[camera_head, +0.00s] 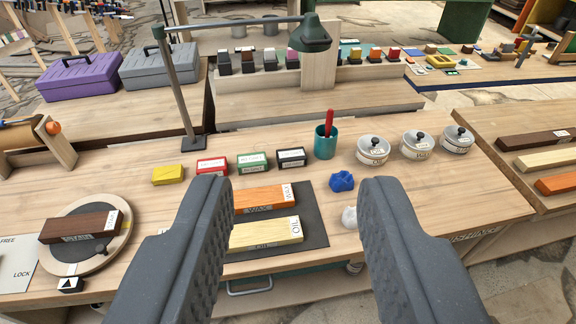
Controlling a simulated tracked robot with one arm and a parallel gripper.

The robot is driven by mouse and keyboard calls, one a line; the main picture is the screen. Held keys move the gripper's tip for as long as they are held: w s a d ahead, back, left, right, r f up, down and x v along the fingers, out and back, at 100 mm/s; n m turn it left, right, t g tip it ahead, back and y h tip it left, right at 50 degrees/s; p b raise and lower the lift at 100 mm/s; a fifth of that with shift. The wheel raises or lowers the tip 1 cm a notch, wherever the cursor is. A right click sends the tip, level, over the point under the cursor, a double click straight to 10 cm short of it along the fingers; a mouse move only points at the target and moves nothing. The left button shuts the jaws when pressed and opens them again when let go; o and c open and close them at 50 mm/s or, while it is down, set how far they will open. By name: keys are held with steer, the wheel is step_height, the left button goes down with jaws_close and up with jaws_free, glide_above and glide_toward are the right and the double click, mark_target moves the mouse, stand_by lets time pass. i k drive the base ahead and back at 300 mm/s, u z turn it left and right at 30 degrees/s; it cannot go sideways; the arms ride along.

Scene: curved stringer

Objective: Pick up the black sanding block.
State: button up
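A small black block with a white label (291,158) stands on the wooden bench (330,260), right of the middle of the view. It is at the right end of a row with a yellow block (167,175), a red block (211,166) and a green block (252,162). The label's writing is too small to read. My gripper (297,192) is open and empty. Its two dark grey fingers stand wide apart in the foreground, and the black block shows beyond them, between their tips.
A teal cup (326,142) with a red handle in it stands just right of the black block. Round lidded tins (373,150) stand farther right. A lamp (310,38) arches over the back. Orange and pale wood bars (264,235) lie on a dark mat (314,222) nearer me.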

mark_target(289, 157)
steer(key=u, duration=0.05)
steer(key=k, duration=0.5)
steer(key=z, duration=0.4)
steer(key=i, duration=2.25)
steer(key=u, duration=0.7)
